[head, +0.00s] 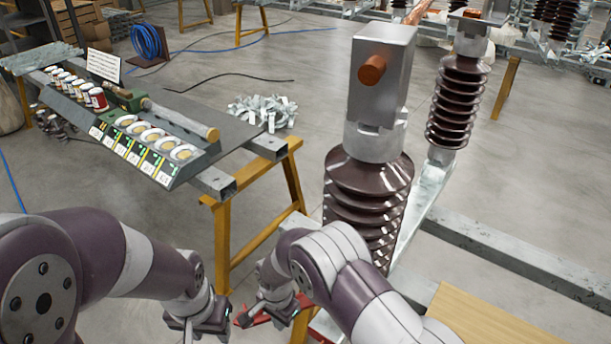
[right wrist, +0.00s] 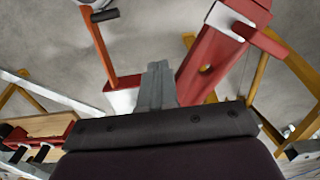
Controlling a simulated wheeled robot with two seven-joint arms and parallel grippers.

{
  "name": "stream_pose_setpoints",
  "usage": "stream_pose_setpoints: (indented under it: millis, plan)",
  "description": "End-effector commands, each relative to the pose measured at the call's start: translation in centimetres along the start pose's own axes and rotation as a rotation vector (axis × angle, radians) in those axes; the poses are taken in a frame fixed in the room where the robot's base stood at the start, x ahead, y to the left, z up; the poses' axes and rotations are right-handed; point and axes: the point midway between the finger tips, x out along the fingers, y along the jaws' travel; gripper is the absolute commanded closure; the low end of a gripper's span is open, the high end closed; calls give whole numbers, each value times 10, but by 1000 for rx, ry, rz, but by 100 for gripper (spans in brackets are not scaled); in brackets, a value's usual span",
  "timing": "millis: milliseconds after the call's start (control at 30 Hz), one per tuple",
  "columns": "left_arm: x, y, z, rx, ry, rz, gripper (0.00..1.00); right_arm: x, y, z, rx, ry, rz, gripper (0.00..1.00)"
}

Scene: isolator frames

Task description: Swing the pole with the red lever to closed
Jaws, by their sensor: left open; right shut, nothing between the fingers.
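A brown ribbed insulator (head: 365,190) stands in the front with a grey metal head (head: 392,75) and a copper stub (head: 371,70). A thin red lever (right wrist: 102,45) with a black grip (right wrist: 104,15) rises from a pale block in the right wrist view. My right gripper (right wrist: 157,82) is shut and empty, to the right of the lever and apart from it. It also shows low in the head view (head: 248,316), over red parts (head: 270,316) partly hidden by my arm. My left gripper (head: 190,328) is open and empty at the bottom of the head view.
A red slotted beam (right wrist: 218,50) lies right of the right gripper's fingers. A yellow trestle (head: 222,240) carries a bench with jars, a label board and a tool. A second insulator (head: 460,100) stands behind. Grey steel beams (head: 500,250) run right.

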Motion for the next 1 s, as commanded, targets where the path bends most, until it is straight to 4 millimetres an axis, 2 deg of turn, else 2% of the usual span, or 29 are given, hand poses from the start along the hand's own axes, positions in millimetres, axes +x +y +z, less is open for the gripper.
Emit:
stream_pose_setpoints:
  millis: [300, 800, 1000]
  plan:
    - [2, 0, 0, 0, 0, 0, 57, 1, -1, 0, 0, 0, 0, 100]
    - [21, 0, 2, 0, 0, 0, 57, 2, -23, -12, 0, 0, -1, 100]
    - [23, 0, 3, 0, 0, 0, 57, 0, -27, -14, 0, 0, 1, 100]
